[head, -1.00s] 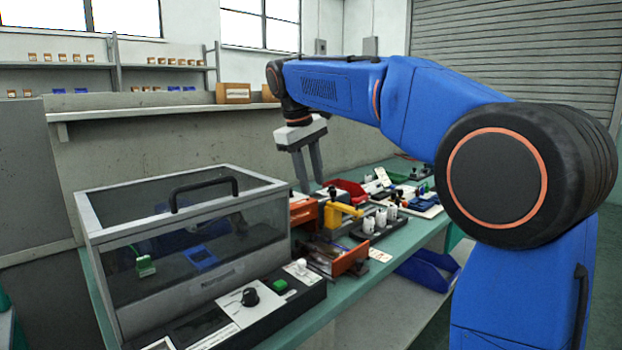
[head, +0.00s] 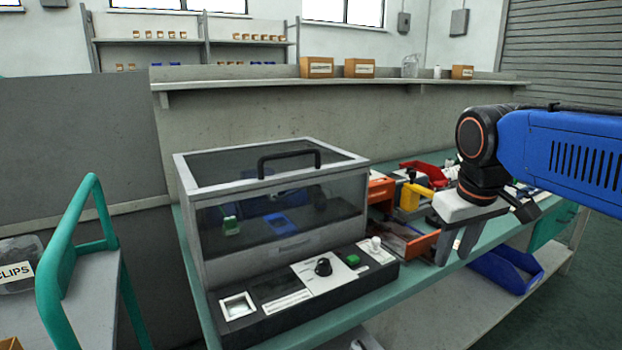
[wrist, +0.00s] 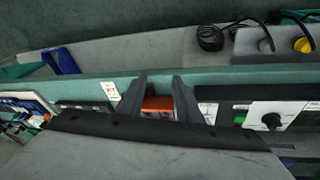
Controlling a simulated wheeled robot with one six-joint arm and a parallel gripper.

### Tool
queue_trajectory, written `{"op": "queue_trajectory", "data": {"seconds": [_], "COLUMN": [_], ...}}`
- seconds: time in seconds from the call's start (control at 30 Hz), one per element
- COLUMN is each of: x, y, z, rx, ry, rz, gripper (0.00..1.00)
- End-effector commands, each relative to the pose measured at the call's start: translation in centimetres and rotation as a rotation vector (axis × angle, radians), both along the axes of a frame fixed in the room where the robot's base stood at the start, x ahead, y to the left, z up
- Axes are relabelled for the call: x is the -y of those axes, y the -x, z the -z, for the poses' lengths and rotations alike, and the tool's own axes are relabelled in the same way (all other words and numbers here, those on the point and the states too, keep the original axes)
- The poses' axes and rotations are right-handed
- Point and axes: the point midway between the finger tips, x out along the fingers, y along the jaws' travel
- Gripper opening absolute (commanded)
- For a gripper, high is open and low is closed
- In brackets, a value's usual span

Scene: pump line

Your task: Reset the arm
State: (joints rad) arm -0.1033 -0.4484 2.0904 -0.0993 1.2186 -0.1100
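My blue arm (head: 575,150) reaches in from the right of the head view. My gripper (head: 456,256) hangs from its dark wrist, fingers pointing down, in front of the green bench's (head: 400,288) front edge as seen there. In the wrist view the two fingers of my gripper (wrist: 159,80) stand apart with nothing held between them. An orange part (wrist: 157,104) shows behind the gap between them, but I cannot tell its distance.
A clear-lidded test box (head: 280,215) with a black handle stands on the bench, its control panel (head: 325,270) in front. Orange and yellow fixtures (head: 415,195) and a red bin (head: 425,167) lie right of it. A blue bin (head: 508,272) sits below; a green-framed cart (head: 85,265) stands left.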

Motion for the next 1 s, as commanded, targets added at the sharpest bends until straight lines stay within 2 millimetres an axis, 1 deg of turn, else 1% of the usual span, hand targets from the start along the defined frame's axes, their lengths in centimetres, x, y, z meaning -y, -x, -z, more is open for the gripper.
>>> {"op": "queue_trajectory", "data": {"seconds": [0.03,0.17,0.3,0.4,0.5,0.6,0.7,1.0], "x": [0.4,0.8,1.1,1.2,1.3,1.3,1.3,1.3], "y": [1.7,5.2,8.7,10.7,12.1,12.9,13.2,13.2], "z": [1.3,4.6,8.4,10.8,12.7,13.8,14.3,14.4], "rx": [0.012,0.046,0.079,0.102,0.118,0.127,0.131,0.131], "ry": [-0.013,-0.049,-0.088,-0.111,-0.128,-0.138,-0.143,-0.143], "rz": [0.019,0.068,0.122,0.157,0.181,0.197,0.204,0.205], "gripper": [0.32,0.32,0.32,0.32,0.32,0.32,0.32,0.32]}}
